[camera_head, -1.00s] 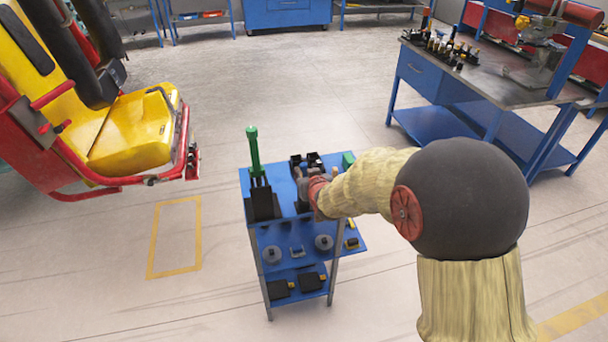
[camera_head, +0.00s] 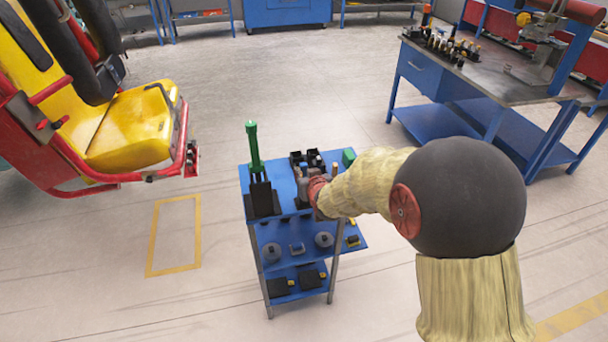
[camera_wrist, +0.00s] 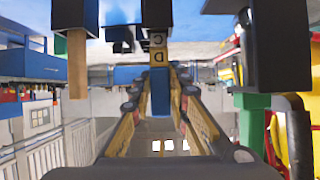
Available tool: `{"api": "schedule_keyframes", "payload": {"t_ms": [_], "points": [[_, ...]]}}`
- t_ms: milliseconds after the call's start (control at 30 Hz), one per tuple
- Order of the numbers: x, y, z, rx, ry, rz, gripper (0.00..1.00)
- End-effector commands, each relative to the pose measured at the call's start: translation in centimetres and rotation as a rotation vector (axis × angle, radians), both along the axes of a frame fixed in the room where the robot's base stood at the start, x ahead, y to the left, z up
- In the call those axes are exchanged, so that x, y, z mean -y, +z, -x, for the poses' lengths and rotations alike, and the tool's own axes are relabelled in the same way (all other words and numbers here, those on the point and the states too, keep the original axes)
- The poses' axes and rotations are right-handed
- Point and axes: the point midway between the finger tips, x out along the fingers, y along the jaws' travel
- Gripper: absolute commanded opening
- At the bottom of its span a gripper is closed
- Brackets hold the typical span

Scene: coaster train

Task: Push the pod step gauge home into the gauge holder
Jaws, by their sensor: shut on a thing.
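The pod step gauge (camera_wrist: 160,92) is a blue bar with a tan section marked C and D. My gripper (camera_wrist: 160,80) is shut on its blue part. Its marked end meets a black block (camera_wrist: 157,12) at the top of the wrist view, which looks like the gauge holder. I cannot tell how deep it sits. In the head view my gripper (camera_head: 306,187) is over the blue trolley's top, in front of black blocks (camera_head: 305,160). My wrist and fingers hide most of the gauge there.
The blue trolley (camera_head: 290,232) has lower shelves with discs and black parts. A green-handled tool (camera_head: 253,147) stands in a black block at its left. A yellow and red seat (camera_head: 130,135) is further left, a workbench (camera_head: 490,80) at right. Open floor lies between.

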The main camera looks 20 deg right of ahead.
Motion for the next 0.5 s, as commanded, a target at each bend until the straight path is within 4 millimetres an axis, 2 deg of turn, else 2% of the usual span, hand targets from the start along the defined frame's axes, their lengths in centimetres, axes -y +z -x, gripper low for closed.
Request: {"api": "schedule_keyframes", "payload": {"t_ms": [500], "points": [[0.0,-0.94,-0.03,0.001,0.0,0.0,0.0]]}}
